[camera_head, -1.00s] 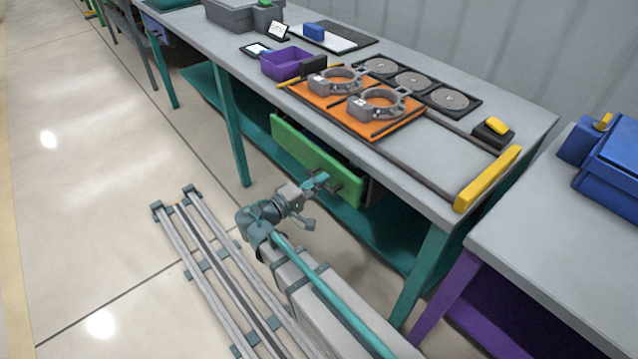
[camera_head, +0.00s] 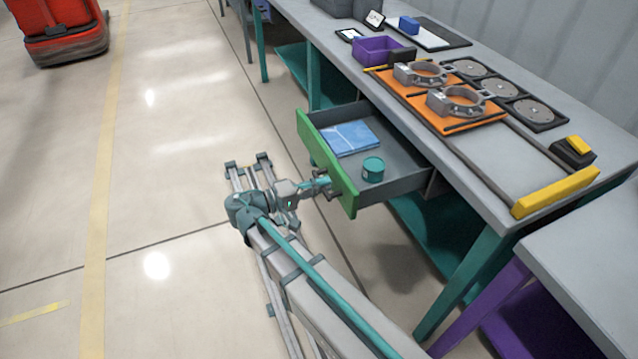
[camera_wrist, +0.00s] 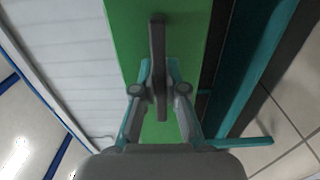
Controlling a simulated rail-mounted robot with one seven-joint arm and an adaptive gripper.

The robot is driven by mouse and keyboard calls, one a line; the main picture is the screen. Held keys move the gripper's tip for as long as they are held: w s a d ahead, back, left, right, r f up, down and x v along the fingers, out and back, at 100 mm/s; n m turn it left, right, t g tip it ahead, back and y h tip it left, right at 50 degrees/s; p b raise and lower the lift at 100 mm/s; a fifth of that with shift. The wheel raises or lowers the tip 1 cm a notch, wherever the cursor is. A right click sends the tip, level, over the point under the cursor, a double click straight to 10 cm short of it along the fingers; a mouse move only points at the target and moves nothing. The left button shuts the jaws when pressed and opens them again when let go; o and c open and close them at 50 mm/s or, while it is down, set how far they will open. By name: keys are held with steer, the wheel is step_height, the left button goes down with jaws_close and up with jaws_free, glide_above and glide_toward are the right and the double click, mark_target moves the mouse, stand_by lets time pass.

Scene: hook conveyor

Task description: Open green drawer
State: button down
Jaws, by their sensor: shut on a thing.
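The green drawer (camera_head: 322,160) under the grey workbench is pulled out, and its inside shows in the head view. A blue folded cloth or packet (camera_head: 351,138) and a teal round tin (camera_head: 373,169) lie in it. My gripper (camera_head: 326,184) is at the right part of the drawer's green front. In the wrist view my gripper (camera_wrist: 160,92) has its two fingers closed on both sides of the dark bar handle (camera_wrist: 158,50), with the green front (camera_wrist: 185,35) behind it.
The workbench top (camera_head: 545,150) carries an orange fixture plate (camera_head: 430,92) with two grey rings, a purple bin (camera_head: 376,50) and a yellow bar (camera_head: 556,192). A red vehicle (camera_head: 60,30) stands at the far left. The floor left of the drawer is clear.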

steer(key=shift+a, duration=0.15)
steer(key=c, duration=1.2)
jaws_free()
steer(key=v, duration=1.2)
steer(key=shift+w, duration=0.1)
